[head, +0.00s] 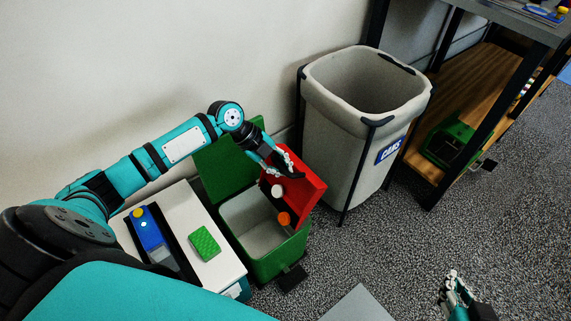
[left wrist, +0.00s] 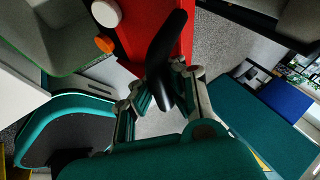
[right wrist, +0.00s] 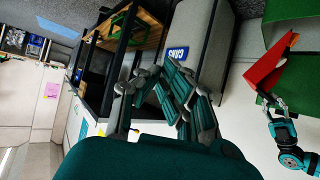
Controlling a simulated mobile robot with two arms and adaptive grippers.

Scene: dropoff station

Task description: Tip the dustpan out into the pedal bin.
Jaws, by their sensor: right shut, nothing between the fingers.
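The green pedal bin (head: 262,262) stands by the wall with its green lid (head: 220,170) open and its pale inside showing. My left gripper (head: 277,163) is shut on the black handle of the red dustpan (head: 308,186). The handle (left wrist: 163,48) shows between its fingers in the left wrist view. The dustpan is steeply tilted over the right side of the bin opening. A white round piece (head: 277,191) and an orange piece (head: 284,218) are at its lower left, over the opening; I cannot tell whether they touch the pan. My right gripper (head: 456,288) is shut and empty, far right.
A tall grey bin (head: 345,150) labelled CANS stands right behind the pedal bin. A white-topped unit (head: 215,268) at left carries a blue-and-grey item (head: 150,232) and a green sponge-like block (head: 204,243). A shelved bench (head: 490,75) with a green box (head: 447,143) is at right.

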